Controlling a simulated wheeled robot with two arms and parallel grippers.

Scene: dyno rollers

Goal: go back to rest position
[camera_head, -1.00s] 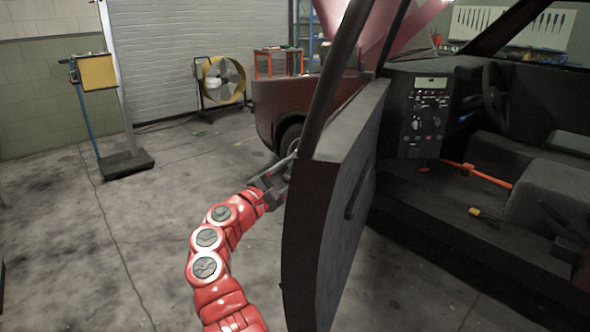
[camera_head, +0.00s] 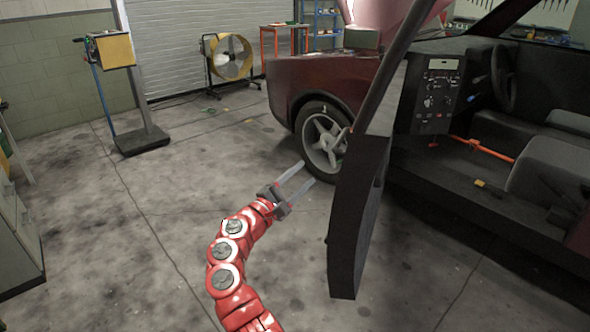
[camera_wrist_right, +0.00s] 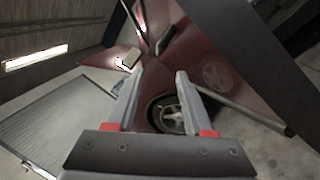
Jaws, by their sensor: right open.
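My right gripper (camera_head: 301,182) is at the end of the red arm in the head view. Its two pale fingers are apart with nothing between them. It hangs in free air to the left of the open car door (camera_head: 355,225), apart from it in the picture. In the right wrist view the open fingers (camera_wrist_right: 160,95) point toward the car's front wheel (camera_wrist_right: 168,115) and dark red body. My left gripper is not in any view.
The dark red car (camera_head: 300,78) stands at the right, its front wheel (camera_head: 323,142) near the door. A yellow fan (camera_head: 231,57) and a stand with a yellow box (camera_head: 112,50) are behind. A grey cabinet (camera_head: 18,235) is at left. The floor between is clear.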

